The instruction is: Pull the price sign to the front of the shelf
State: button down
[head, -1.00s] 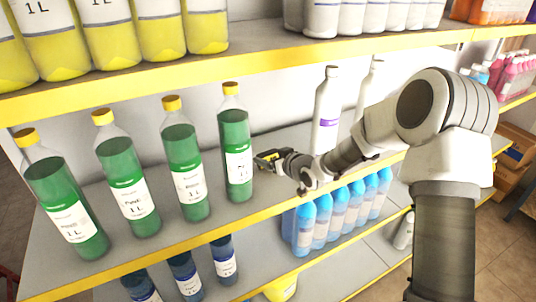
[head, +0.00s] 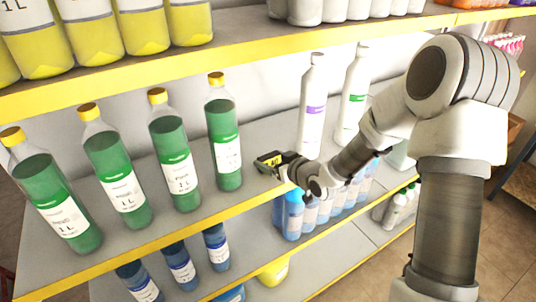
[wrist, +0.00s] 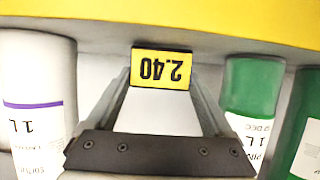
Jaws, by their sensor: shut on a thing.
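The price sign (head: 270,159) is a small yellow tag with black digits. In the wrist view the sign (wrist: 161,69) reads 2.40, upside down in the picture, and sits between my fingertips. My gripper (head: 273,164) is shut on it, just above the grey middle shelf (head: 261,132), right of the nearest green bottle. I cannot tell whether the sign touches the shelf. The shelf's yellow front edge (head: 156,246) lies nearer the camera than the sign.
Several green bottles with yellow caps (head: 223,140) stand left of my gripper. White bottles with a purple label (head: 311,112) and a green label (head: 352,95) stand behind right. The yellow-edged upper shelf (head: 256,45) is overhead. Bare shelf shows around the gripper.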

jog(key=shift+s+d, duration=0.55)
jog(key=shift+s, duration=0.3)
jog(key=shift+s+d, duration=0.5)
jog(key=shift+s, duration=0.35)
jog(key=shift+f+b, duration=0.1)
jog(key=shift+b, duration=0.3)
grip_release()
